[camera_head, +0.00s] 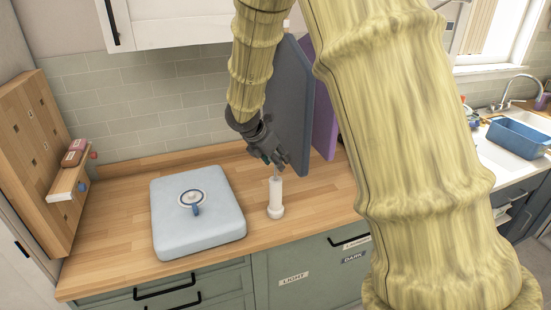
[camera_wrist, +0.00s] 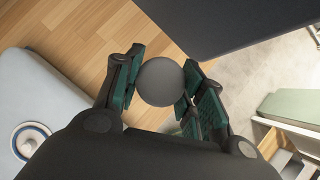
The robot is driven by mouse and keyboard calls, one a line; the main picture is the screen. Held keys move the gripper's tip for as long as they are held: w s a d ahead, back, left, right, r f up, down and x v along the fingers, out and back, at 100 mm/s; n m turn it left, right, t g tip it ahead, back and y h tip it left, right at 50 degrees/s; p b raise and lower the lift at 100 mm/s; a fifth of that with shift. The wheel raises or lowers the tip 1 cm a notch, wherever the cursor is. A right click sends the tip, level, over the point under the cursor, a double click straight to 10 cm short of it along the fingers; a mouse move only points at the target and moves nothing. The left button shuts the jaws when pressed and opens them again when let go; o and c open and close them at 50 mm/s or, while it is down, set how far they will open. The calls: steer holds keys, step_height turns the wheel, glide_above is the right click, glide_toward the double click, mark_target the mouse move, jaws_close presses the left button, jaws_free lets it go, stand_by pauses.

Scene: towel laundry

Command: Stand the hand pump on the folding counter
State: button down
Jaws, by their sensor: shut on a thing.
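The hand pump (camera_head: 275,195) is a white upright cylinder with a wider round base, over the wooden folding counter (camera_head: 315,190). Its base looks at or close to the counter top; I cannot tell whether it touches. My gripper (camera_head: 276,165) is above the pump, shut on its top end. In the wrist view my gripper (camera_wrist: 158,88) has its dark green finger pads on both sides of a round grey knob (camera_wrist: 160,81), the pump's top. The knob hides the pump's body there.
A light blue puffy bag (camera_head: 198,232) with a round white-and-blue valve (camera_head: 193,199) lies left of the pump. A grey-blue panel (camera_head: 290,105) and a purple panel (camera_head: 324,100) stand behind my gripper. A wooden pegboard (camera_head: 40,150) is at the left. Bare counter shows around the pump.

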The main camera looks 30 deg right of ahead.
steer(key=c, duration=0.9)
jaws_free()
steer(key=shift+f, duration=0.1)
steer(key=shift+r, duration=0.2)
steer(key=b+v, duration=0.2)
steer(key=v, duration=1)
steer(key=shift+b, duration=0.4)
